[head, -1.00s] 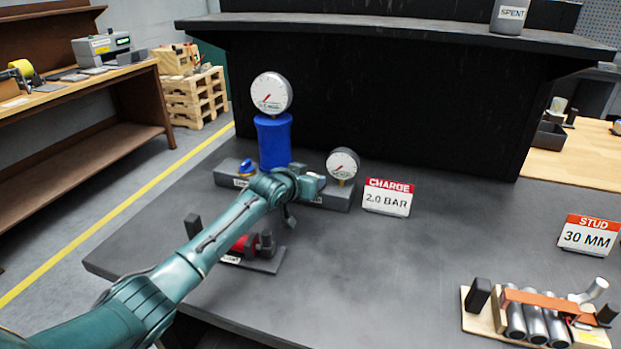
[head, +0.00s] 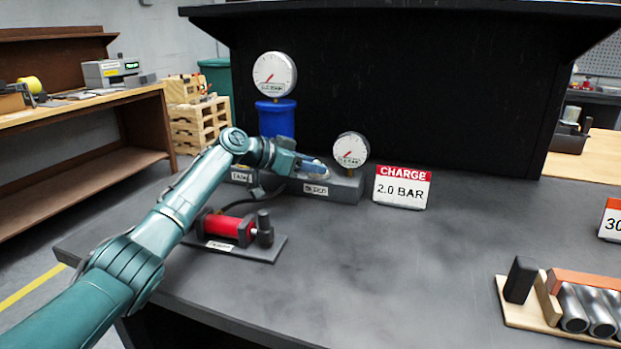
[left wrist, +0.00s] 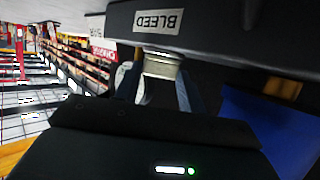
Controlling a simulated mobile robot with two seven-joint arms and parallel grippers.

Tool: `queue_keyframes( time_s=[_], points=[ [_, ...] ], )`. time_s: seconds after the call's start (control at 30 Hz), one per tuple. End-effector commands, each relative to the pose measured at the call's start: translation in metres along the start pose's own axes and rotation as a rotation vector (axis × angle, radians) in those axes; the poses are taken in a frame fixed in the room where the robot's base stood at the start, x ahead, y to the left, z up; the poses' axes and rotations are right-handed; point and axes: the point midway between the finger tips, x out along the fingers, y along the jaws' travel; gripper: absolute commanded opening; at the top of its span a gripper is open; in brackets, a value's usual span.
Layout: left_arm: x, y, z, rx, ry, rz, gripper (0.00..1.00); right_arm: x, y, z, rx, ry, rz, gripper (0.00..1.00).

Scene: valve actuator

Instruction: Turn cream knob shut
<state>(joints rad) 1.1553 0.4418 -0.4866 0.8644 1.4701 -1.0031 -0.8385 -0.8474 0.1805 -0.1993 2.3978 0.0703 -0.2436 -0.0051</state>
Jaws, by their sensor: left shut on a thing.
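The cream knob (head: 321,175) sits on the grey manifold block (head: 345,187), above a label that reads BLEED in the left wrist view. My left gripper (head: 314,167) reaches over the block from the left. In the left wrist view the knob (left wrist: 161,66) is between the blue fingers of my left gripper (left wrist: 158,82), which is shut on it. The fingers partly hide the knob in the head view. A small round gauge (head: 350,149) stands on the block just right of the knob. My right gripper is not in view.
A blue cylinder (head: 276,121) with a larger gauge (head: 274,75) stands behind my arm. A CHARGE 2.0 BAR sign (head: 402,188) is right of the block. A red actuator (head: 231,227) lies in front on its plate. The bench middle is clear.

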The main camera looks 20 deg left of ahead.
Motion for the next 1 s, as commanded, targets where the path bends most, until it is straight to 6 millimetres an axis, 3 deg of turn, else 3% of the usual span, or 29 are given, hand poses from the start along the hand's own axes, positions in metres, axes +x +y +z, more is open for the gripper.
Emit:
queue_keyframes(
  time_s=[0.67, 0.7, 1.0],
  points=[
    [0.0004, -0.0017, 0.0015, 0.022, -0.006, 0.055, 0.17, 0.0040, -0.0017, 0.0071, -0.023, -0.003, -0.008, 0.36],
    [0.0005, -0.0017, 0.0015, 0.022, -0.006, 0.055, 0.41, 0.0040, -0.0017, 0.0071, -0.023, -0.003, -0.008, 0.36],
    [0.0003, -0.0017, 0.0008, 0.022, -0.004, 0.054, 0.62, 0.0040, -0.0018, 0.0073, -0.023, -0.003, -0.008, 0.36]
  ],
)
